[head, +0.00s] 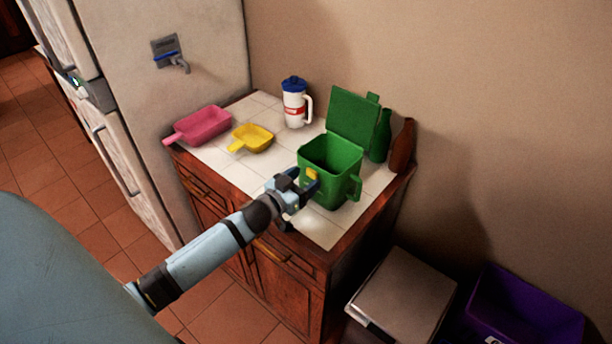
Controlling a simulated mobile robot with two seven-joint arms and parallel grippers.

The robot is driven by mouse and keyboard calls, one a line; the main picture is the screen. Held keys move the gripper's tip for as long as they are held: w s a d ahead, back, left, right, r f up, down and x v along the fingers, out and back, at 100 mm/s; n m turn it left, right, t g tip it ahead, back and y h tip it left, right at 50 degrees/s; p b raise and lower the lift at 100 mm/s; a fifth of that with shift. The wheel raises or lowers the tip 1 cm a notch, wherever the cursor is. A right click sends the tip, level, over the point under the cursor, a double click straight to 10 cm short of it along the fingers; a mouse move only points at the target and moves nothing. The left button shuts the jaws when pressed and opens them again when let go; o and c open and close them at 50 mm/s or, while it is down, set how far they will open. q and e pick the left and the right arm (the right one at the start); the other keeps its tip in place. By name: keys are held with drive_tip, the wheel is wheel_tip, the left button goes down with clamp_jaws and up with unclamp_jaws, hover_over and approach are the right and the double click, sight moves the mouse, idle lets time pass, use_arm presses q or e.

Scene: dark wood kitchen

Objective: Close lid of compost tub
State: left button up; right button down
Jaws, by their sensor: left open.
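The green compost tub (338,188) stands on the white tiled counter, towards its right end. Its green lid (353,116) is up, tilted back at the rear of the tub, so the mouth is open. A handle sticks out on the tub's right side. A small yellow patch shows at the tub's front left, next to my gripper. My left gripper (303,192) is open at the front left of the tub, below the rim. I cannot tell whether it touches the tub. My right gripper is not in view.
A green bottle (381,137) and a brown bottle (402,147) stand close behind the tub. A white jug (295,104), yellow scoop (254,138) and pink scoop (204,125) are on the counter's left. A grey bin (405,295) and purple crate (525,305) stand below right.

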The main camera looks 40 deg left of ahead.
use_arm(q)
drive_tip(key=shift+w, duration=0.6)
clamp_jaws()
drive_tip(key=shift+p, duration=0.45)
unclamp_jaws()
